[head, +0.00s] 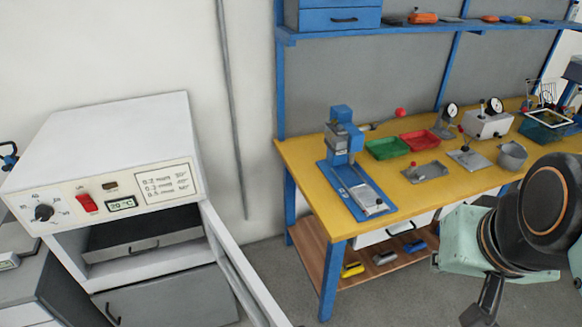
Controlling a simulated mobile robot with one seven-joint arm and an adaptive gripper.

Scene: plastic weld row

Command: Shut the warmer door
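The warmer (105,150) is a white box at the left with a dial, a red switch and a small display on its front. Its door (240,270) stands open, hinged at the right side of the front and swung out toward the bottom of the picture. The door's lower end is cut off by the picture edge. Inside the opening is a dark grey drawer or tray (140,243) with a handle. My gripper (480,316) shows only in part at the bottom right, well to the right of the door and apart from it. Its fingertips are out of view.
A yellow-topped bench (300,155) with blue legs stands at the right, holding a blue press (345,135), a green tray (388,148) and a red tray (420,141). Grey floor (270,262) is clear between bench and door. A grey cabinet (170,302) is below the warmer.

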